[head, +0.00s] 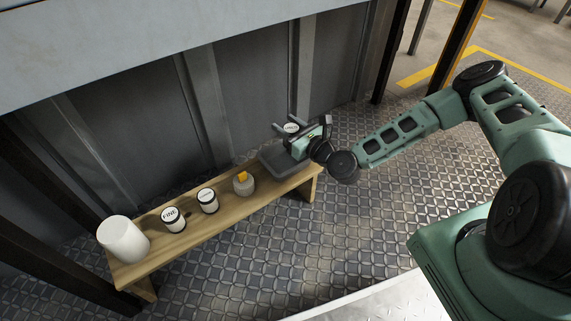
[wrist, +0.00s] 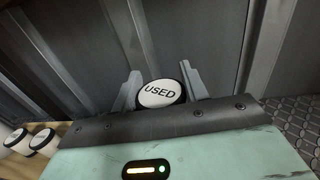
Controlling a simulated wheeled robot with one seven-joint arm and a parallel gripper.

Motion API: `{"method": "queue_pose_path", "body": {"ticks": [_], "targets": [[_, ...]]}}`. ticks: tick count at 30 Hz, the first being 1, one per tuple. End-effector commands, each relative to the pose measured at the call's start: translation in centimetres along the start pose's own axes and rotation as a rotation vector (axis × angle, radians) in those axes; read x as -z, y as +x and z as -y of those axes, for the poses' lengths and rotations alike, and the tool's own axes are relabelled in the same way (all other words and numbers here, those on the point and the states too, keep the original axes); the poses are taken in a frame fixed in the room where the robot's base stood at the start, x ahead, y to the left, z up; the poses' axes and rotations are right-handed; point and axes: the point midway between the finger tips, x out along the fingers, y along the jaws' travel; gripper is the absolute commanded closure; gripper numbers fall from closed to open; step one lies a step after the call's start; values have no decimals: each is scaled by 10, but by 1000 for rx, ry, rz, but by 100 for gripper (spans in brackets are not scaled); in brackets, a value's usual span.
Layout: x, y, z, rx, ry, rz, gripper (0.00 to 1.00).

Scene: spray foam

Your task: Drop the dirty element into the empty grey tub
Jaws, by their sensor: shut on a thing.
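The dirty element (wrist: 160,93) has a white round top marked USED and a dark rim. It sits between the two grey fingers of my gripper (head: 293,125), which is shut on it. In the head view the element's white top (head: 291,128) shows between the fingers. The grey tub (head: 270,160) stands at the right end of the wooden bench, below my gripper. My gripper and wrist cover part of the tub, so I cannot see all of its inside. The element appears above the tub; its lower part is hidden.
A grey panelled wall (head: 250,90) rises behind. The patterned metal floor in front is clear.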

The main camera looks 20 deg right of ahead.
Motion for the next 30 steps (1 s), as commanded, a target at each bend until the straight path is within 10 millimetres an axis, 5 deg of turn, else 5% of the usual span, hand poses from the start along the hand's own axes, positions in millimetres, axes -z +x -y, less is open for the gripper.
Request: {"method": "queue_pose_path", "body": {"ticks": [12,13,15,25,30], "targets": [[12,0,0,0,0,1,80],[12,0,0,0,0,1,50],[12,0,0,0,0,1,31],[12,-2,0,0,1,-1,30],[11,-21,1,1,1,-4,30]]}}
